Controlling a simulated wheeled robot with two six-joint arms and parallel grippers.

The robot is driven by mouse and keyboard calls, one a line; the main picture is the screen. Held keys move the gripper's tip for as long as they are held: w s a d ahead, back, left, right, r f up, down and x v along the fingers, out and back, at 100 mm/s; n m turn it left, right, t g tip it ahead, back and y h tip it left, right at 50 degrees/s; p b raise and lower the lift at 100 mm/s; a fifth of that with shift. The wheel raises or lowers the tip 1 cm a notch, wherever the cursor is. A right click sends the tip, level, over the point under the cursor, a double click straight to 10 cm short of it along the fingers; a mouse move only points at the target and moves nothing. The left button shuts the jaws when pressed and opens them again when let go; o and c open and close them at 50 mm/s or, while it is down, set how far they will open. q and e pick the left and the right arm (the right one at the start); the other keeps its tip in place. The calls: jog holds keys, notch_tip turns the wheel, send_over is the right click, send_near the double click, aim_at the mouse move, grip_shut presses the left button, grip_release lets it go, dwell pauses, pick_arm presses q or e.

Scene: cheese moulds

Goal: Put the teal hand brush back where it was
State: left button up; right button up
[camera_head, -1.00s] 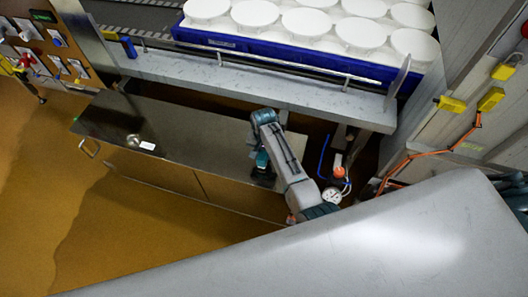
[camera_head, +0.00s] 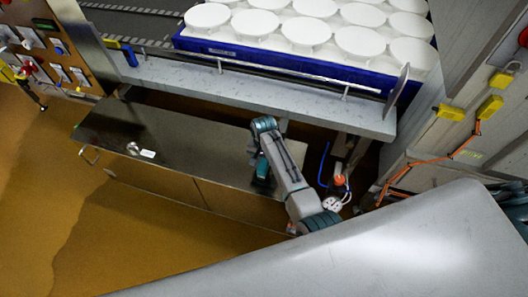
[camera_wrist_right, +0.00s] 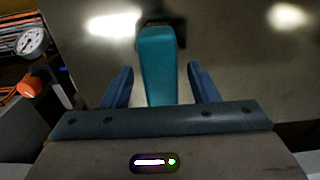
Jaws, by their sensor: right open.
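The teal hand brush (camera_wrist_right: 159,65) shows in the right wrist view as a teal handle with a dark part at its far end, over the dark shiny bench top. My right gripper (camera_wrist_right: 159,72) is open. Its two blue fingers stand on either side of the handle, with a visible gap on each side. In the head view my right arm reaches down to the right part of the bench. A small teal patch of the brush (camera_head: 262,166) shows beside the wrist, and the rest is hidden. My left gripper is not in view.
The dark steel bench (camera_head: 190,150) has a round metal item (camera_head: 133,148) and a white label near its left end. A pale ledge with a rail (camera_head: 250,98) runs behind it, below a blue crate (camera_head: 260,60) of white moulds.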

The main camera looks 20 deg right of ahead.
notch_tip(320, 180, up, 11)
jog(key=b, duration=0.1)
dwell(0.4)
